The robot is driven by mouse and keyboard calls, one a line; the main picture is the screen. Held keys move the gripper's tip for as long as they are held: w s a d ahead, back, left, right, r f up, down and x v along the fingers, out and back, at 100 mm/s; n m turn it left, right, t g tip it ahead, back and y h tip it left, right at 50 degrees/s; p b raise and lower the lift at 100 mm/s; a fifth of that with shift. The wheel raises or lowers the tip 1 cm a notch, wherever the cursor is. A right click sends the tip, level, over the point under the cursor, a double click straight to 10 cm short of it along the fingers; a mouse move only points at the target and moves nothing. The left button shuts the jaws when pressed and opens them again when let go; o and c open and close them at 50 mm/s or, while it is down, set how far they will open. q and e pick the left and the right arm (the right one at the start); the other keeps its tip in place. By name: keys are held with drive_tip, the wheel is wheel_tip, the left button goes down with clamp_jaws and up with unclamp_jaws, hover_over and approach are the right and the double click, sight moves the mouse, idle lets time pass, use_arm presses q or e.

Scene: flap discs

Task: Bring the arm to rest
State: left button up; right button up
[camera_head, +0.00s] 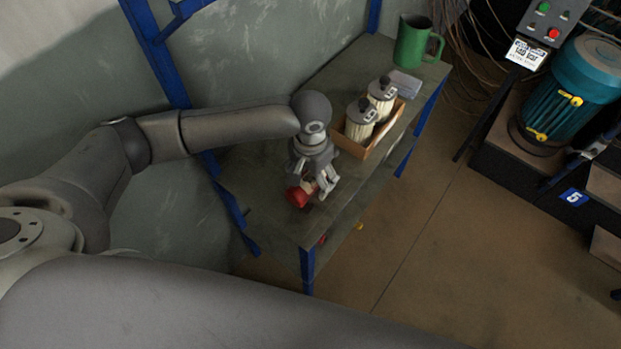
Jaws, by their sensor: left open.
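My left arm reaches in from the left over a grey workbench (257,202) with blue legs. My left gripper (316,190) points down, low over the near part of the bench top. Its fingers are apart. A red object (297,196) lies right at the fingertips, partly covered by them; I cannot tell whether they touch it. My right gripper is out of view.
A green mug (413,43) and a grey block (404,83) are at the bench's far end. A teal motor (572,98) stands at right. Floor between is clear.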

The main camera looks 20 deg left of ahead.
use_arm(q)
wheel_tip(320, 180, up, 10)
idle(0.3)
drive_tip(key=s+d+f+m+t+h, duration=0.2)
drive_tip(key=s+d+f+h, duration=0.25)
drive_tip(key=s+d, duration=0.35)
drive_tip(key=s+a+f+n, duration=0.1)
drive_tip(key=a, duration=0.1)
drive_tip(key=s+a+f+t+y, duration=0.1)
drive_tip(key=s+a, duration=0.1)
drive_tip(key=s+a+f+n, duration=0.1)
drive_tip(key=a, duration=0.1)
drive_tip(key=shift+s+f+n, duration=0.15)
drive_tip(key=shift+f+n, duration=0.15)
drive_tip(key=shift+f, duration=0.1)
drive_tip(key=s+a+f+n+y, duration=0.1)
drive_tip(key=s+a+f+y, duration=0.15)
drive_tip(key=s+a, duration=0.6)
wheel_tip(320, 180, down, 27)
drive_tip(key=g, duration=0.1)
drive_tip(key=s+a+f, duration=0.2)
drive_tip(key=s+f, duration=0.5)
drive_tip(key=s, duration=0.1)
drive_tip(key=s+a+f+g+y, duration=0.1)
drive_tip(key=s+f, duration=0.7)
drive_tip(key=shift+s+a, duration=0.3)
drive_tip(key=shift+a, duration=0.1)
